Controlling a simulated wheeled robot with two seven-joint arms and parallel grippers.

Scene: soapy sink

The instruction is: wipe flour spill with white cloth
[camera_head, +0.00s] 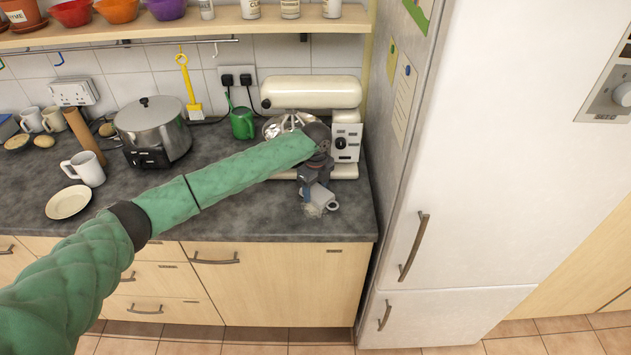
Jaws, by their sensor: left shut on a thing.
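My left arm, in a green sleeve, reaches across the counter to its right end. My left gripper (314,190) points down at the counter in front of the stand mixer and is shut on the white cloth (326,200). The cloth is crumpled and small in the picture, at the counter top below the fingers. A pale, speckled patch that looks like the flour spill (313,211) shows at the cloth's near edge. The gripper and cloth hide part of that area, so its full extent cannot be told. My right gripper is not in view.
A cream stand mixer (312,92) with a metal bowl stands right behind the gripper. The fridge (480,150) walls off the right side. A green watering can (242,123), steel pot (152,125), white mug (86,168) and plate (68,202) stand further left.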

